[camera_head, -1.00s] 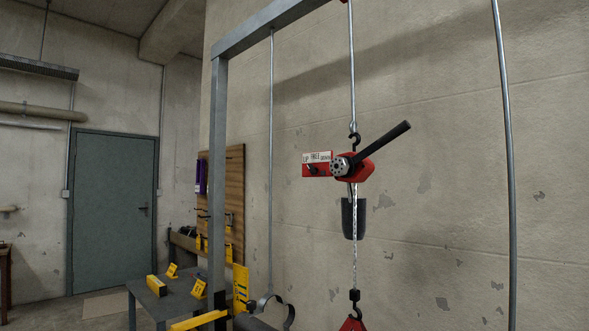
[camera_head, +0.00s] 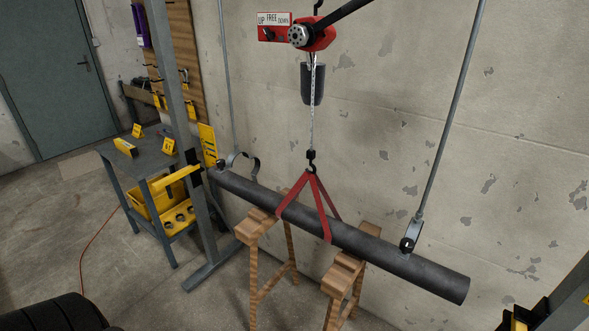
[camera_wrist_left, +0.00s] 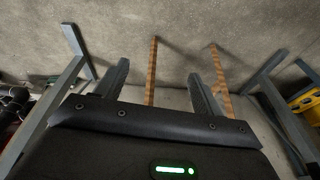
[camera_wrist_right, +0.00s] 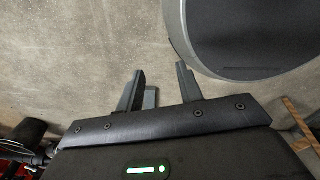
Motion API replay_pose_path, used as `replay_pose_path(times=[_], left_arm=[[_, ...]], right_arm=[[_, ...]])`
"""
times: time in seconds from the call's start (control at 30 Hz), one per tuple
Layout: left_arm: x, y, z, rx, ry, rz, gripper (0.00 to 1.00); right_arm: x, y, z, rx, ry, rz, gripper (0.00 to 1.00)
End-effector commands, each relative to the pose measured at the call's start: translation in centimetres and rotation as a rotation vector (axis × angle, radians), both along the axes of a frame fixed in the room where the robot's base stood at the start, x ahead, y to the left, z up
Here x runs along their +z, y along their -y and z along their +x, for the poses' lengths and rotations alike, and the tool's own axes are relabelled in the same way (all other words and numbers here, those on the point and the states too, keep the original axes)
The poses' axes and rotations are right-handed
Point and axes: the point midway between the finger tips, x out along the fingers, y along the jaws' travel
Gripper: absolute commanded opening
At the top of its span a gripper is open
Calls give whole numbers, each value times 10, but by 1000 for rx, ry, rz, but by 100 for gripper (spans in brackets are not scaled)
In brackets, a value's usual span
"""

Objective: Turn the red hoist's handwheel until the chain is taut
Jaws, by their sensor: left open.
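The red hoist (camera_head: 321,36) hangs at the top of the head view, with its round dark handwheel (camera_head: 299,35) on the front and a black lever (camera_head: 345,15) rising to the right. The chain (camera_head: 312,115) runs straight down to a black hook (camera_head: 311,164), which carries a red sling (camera_head: 325,222) around the grey pipe. I cannot tell how tight the chain is. In the left wrist view my left gripper (camera_wrist_left: 160,88) is open and empty. In the right wrist view my right gripper (camera_wrist_right: 160,84) is open and empty, near a large grey round rim (camera_wrist_right: 183,48).
The grey pipe (camera_head: 385,257) lies across wooden trestles (camera_head: 257,227). An open hanger clamp (camera_head: 243,163) hangs by its left part; another rod clamp (camera_head: 410,235) is at its right. A steel post (camera_head: 172,85) and a grey table (camera_head: 150,155) stand left. The left floor is mostly clear.

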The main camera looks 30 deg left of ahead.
Motion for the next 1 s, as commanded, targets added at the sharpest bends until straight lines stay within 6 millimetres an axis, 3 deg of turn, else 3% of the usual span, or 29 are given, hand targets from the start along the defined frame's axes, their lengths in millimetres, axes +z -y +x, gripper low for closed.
replay_pose_path(times=[0.03,0.27,0.37,0.5,0.77,0.87,1.0], left_arm=[[42,1,5,2,15,-2,69],[162,-2,19,42,66,-10,69],[217,-9,33,106,110,-20,69],[283,-28,76,298,215,-63,69],[362,-66,168,725,411,-250,69],[402,-82,208,921,495,-382,69],[482,-110,267,1246,605,-690,69]], right_arm=[[19,-3,0,-1,0,3,36],[51,-12,2,-4,3,14,36],[65,-12,2,-3,4,15,36],[76,-12,2,-3,4,15,36],[78,-7,2,-1,3,10,36],[77,-5,2,0,4,7,36],[78,-4,2,1,3,6,36]])
